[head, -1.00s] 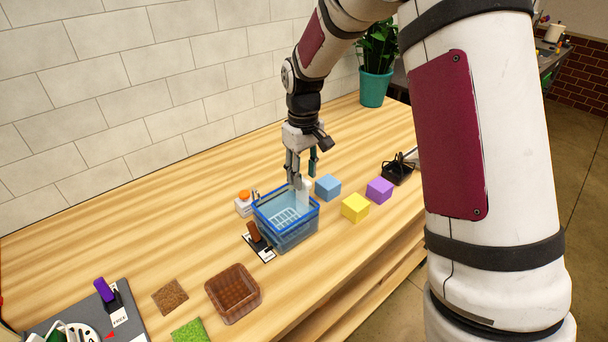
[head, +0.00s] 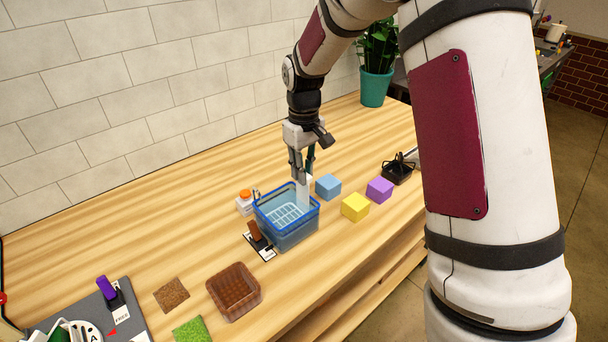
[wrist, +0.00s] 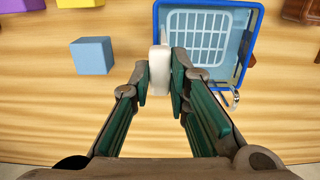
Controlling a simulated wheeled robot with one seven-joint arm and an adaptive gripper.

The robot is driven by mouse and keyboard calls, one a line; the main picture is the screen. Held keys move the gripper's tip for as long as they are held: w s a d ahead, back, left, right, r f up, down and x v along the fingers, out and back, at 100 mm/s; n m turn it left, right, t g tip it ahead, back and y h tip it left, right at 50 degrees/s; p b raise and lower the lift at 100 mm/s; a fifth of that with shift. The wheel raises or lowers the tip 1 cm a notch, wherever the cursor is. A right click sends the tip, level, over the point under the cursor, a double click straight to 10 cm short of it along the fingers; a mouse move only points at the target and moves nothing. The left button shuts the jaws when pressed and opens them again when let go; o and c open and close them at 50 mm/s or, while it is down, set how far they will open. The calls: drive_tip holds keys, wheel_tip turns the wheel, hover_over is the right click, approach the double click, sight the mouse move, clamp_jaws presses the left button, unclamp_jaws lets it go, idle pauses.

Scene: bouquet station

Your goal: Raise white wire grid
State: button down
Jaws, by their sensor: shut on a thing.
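The white wire grid (head: 284,214) is inside a blue see-through basin (head: 288,240). In the wrist view the grid (wrist: 197,38) shows as a pale lattice within the basin's blue rim (wrist: 243,50). A white upright handle (head: 303,196) stands at the basin's edge nearest my gripper and appears to belong to the grid; the join is not clear. My gripper (head: 303,178) points down over this edge. In the wrist view its green-padded fingers (wrist: 160,85) are shut on the handle (wrist: 159,66). The handle's lower end is hidden.
Blue (head: 328,187), yellow (head: 355,207) and purple (head: 379,190) blocks stand right of the basin. An orange-capped jar (head: 245,203) is at its left. A brown tray (head: 234,293) is in front-left. Open tabletop lies behind, towards the tiled wall.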

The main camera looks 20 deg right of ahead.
wheel_tip(320, 180, up, 6)
drive_tip(key=shift+r, duration=0.15)
drive_tip(key=shift+w+p, duration=0.1)
drive_tip(key=shift+p, duration=0.2)
drive_tip(key=c, duration=1.5)
unclamp_jaws()
drive_tip(key=shift+r, duration=0.1)
wheel_tip(320, 180, up, 12)
drive_tip(key=shift+f, duration=0.1)
